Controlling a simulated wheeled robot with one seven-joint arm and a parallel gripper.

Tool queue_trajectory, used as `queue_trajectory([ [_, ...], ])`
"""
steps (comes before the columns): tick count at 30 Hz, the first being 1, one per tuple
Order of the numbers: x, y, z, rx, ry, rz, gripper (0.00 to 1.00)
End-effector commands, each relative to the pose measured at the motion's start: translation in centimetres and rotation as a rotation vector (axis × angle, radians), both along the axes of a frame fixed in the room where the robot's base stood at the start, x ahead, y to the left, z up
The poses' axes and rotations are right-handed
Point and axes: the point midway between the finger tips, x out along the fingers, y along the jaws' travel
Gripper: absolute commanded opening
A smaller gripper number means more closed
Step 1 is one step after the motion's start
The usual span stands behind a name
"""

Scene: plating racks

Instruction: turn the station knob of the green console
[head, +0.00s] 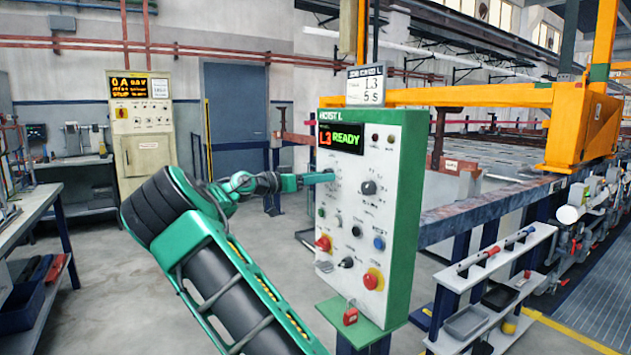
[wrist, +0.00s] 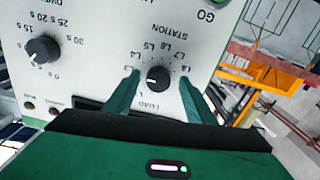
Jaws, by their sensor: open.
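The green console (head: 405,215) stands in front of me, with a pale panel and a lit display (head: 340,138) reading "L3 READY". In the upside-down wrist view, the station knob (wrist: 158,76) is small, round and black, inside a ring of position labels, with a small light mark on its left side. My gripper (head: 328,177) is at the upper left of the panel and hides the knob in the head view. In the wrist view my gripper's two green fingers (wrist: 158,82) are open, one on each side of the knob, with visible gaps.
The dwell knob (head: 369,187) sits right of my gripper, and also shows in the wrist view (wrist: 42,48). Red buttons (head: 372,280) and other switches are lower on the panel. A padlock (head: 350,315) is on the ledge. A beige cabinet (head: 145,130) stands at the back left.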

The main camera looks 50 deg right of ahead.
Motion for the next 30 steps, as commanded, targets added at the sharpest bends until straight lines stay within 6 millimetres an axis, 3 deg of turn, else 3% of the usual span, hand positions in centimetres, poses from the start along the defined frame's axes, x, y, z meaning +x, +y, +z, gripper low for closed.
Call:
queue_trajectory([
  [5, 0.6, 1.9, 0.0, 0.000, 0.001, 0.003, 0.50],
  [18, 2.5, 9.2, -0.1, 0.000, 0.002, 0.003, 0.50],
  [30, 2.7, 10.4, -0.2, 0.001, 0.002, 0.002, 0.50],
])
